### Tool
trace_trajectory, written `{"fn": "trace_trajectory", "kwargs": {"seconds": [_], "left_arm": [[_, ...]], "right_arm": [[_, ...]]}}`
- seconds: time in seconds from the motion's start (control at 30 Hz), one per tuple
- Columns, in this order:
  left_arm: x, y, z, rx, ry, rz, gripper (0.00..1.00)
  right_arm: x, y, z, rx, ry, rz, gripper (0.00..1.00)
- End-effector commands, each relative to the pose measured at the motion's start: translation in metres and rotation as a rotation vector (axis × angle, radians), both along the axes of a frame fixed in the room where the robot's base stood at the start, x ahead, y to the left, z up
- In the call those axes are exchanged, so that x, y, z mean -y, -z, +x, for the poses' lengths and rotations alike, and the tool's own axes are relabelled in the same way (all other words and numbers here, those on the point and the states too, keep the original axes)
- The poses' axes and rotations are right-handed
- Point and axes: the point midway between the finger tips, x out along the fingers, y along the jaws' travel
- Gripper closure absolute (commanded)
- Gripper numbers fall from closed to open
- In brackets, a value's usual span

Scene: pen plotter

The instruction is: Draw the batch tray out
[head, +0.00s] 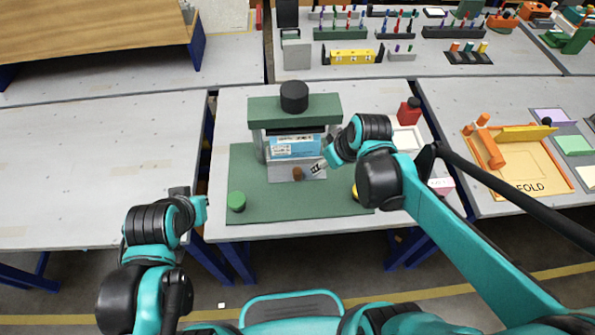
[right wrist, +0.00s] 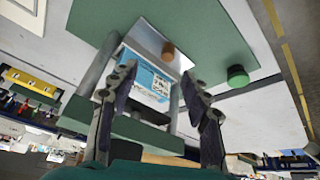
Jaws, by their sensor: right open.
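The batch tray (head: 312,174) is a flat grey plate sticking out of the front of a green-topped press-like fixture (head: 322,104). A brown knob (head: 297,173) stands at its front, and it also shows in the right wrist view (right wrist: 168,50). A blue and white labelled block (head: 294,146) sits over the tray's back part, under the green top.
The fixture stands on a green mat (head: 275,208) with a green button (head: 236,201) at front left and a yellow one (head: 356,192) at right, partly behind my right arm. The mat's front is clear.

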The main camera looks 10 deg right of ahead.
Motion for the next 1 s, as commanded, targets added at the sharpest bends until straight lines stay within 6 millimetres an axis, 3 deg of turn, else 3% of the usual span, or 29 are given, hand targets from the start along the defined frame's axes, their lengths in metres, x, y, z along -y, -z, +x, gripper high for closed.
{"fn": "trace_trajectory", "kwargs": {"seconds": [0.1, 0.3, 0.57, 1.0], "left_arm": [[0.0, 0.005, 0.0, 0.0, 0.0, 0.0, 1.0], [0.0, 0.008, 0.0, 0.0, 0.0, 0.0, 1.0], [0.0, 0.012, 0.0, 0.0, 0.0, 0.0, 1.0], [0.0, 0.039, 0.0, 0.0, 0.0, 0.0, 1.0]], "right_arm": [[-0.014, 0.029, 0.03, -0.032, -0.151, -0.006, 0.52], [-0.033, 0.072, 0.06, -0.06, -0.361, -0.001, 0.52], [-0.043, 0.098, 0.07, -0.066, -0.453, 0.004, 0.52], [-0.063, 0.157, 0.084, -0.065, -0.453, 0.003, 0.52]]}}
